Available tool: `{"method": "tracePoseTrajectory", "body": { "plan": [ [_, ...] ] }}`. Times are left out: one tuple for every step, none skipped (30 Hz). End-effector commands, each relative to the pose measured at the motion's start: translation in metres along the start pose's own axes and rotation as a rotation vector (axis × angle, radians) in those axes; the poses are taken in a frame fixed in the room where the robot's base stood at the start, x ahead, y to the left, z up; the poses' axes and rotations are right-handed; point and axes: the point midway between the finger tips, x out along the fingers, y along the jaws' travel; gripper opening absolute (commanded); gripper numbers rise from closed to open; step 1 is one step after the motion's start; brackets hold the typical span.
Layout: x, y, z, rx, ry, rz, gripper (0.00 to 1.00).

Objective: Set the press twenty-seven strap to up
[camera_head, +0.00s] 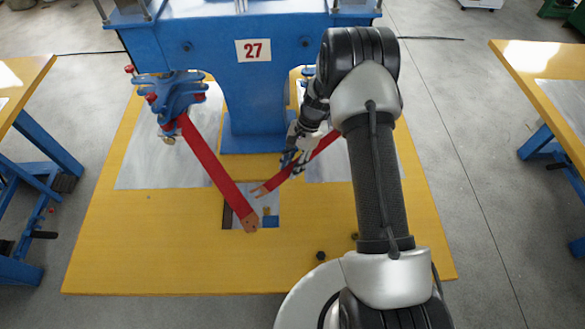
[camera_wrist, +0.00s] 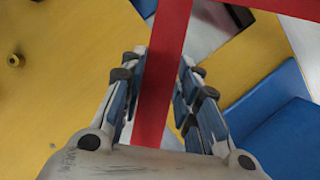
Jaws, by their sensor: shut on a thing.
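The press (camera_head: 253,85) is a blue machine with a white plate reading 27 (camera_head: 253,50). A red strap length (camera_head: 212,165) slants down from a blue clamp (camera_head: 172,95) on the left to the opening in the table. A second red strap length (camera_head: 318,150) slants down from the right toward the same opening, its forked end (camera_head: 260,190) near the first one's lower end. My gripper (camera_head: 292,160) is shut on this right length. In the wrist view the red strap (camera_wrist: 165,70) runs between the fingers of my gripper (camera_wrist: 158,88). My arm hides the strap's upper right part.
The yellow table (camera_head: 150,250) has grey sheets (camera_head: 165,155) and a rectangular opening with a blue block (camera_head: 270,221). A small dark knob (camera_head: 320,255) stands near the front. Other yellow tables (camera_head: 540,75) stand at both sides, with grey floor between.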

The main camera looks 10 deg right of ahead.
Motion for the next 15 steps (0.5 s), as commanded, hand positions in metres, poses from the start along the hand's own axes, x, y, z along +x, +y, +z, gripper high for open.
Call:
{"method": "tracePoseTrajectory", "body": {
  "plan": [
    [-0.001,-0.0001,-0.0002,-0.001,-0.003,-0.001,0.0],
    [-0.001,-0.0001,-0.0001,-0.002,-0.003,-0.001,0.0],
    [-0.0008,-0.0001,-0.0001,-0.002,-0.003,-0.001,0.0],
    [-0.0007,0.0,-0.0001,-0.002,-0.003,0.0,0.0],
    [-0.0007,-0.0001,-0.0002,-0.002,-0.002,0.0,0.0],
    [-0.0006,-0.0001,-0.0002,-0.002,-0.002,0.0,0.0],
    [-0.0006,-0.0001,-0.0003,-0.002,-0.002,0.0,0.0],
    [-0.0006,-0.0001,-0.0003,-0.002,-0.001,0.0,0.0],
    [-0.0005,-0.0001,-0.0003,-0.002,-0.001,0.0,0.31],
    [-0.0005,-0.0001,-0.0003,-0.002,-0.001,0.0,0.33],
    [-0.0005,-0.0001,-0.0003,-0.002,-0.001,0.0,0.35],
    [-0.0004,-0.0001,-0.0003,-0.001,-0.001,0.0,0.38],
    [-0.0004,-0.0001,-0.0003,-0.001,-0.001,0.0,0.4],
    [-0.0004,-0.0001,-0.0003,-0.001,-0.001,0.0,0.42],
    [-0.0004,-0.0002,-0.0003,-0.001,0.0,0.0,0.45]
  ]
}}
